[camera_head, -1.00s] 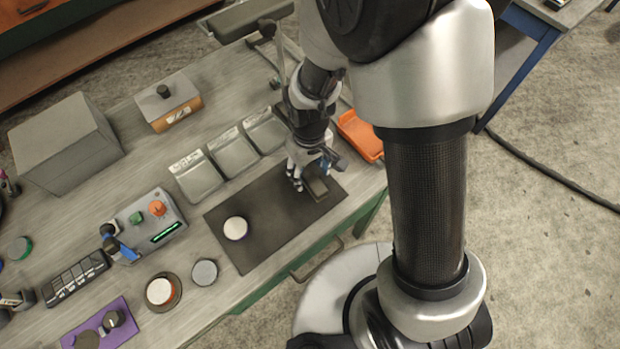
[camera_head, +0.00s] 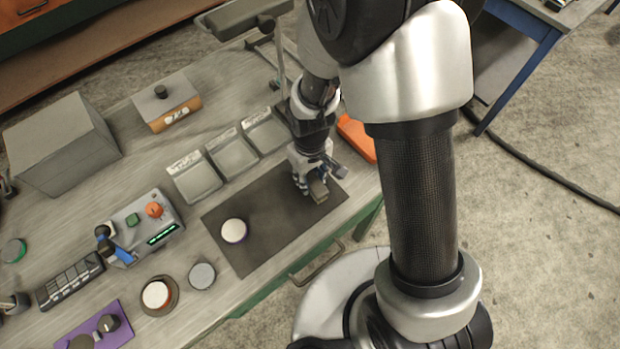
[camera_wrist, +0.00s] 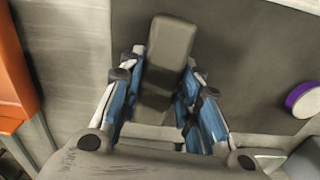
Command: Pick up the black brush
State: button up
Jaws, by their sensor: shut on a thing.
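The black brush (camera_head: 319,190) shows as a dark grey-brown block near the right end of the dark mat (camera_head: 262,243). In the wrist view the brush (camera_wrist: 172,42) runs up between the two blue-and-white fingers, its far end sticking out past the tips. My gripper (camera_head: 309,187) is shut on the brush, with a finger on each side of it in the wrist view (camera_wrist: 160,82). The near part of the brush is partly hidden by the fingers. I cannot tell whether it touches the mat or is slightly raised.
A white-topped round puck with a purple side (camera_head: 233,231) lies on the mat's left part. Several grey trays (camera_head: 233,155) line the back of the mat. The mat's middle is clear.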

aim_at(310, 177)
jog(key=c, duration=0.3)
jog(key=shift+c, duration=0.2)
jog(key=shift+r, duration=0.1)
notch_tip(310, 177, up, 20)
jog(key=p, duration=0.6)
jog(key=o, duration=0.6)
jog(key=c, duration=0.4)
jog(key=shift+f, duration=0.2)
jog(key=shift+c, duration=0.2)
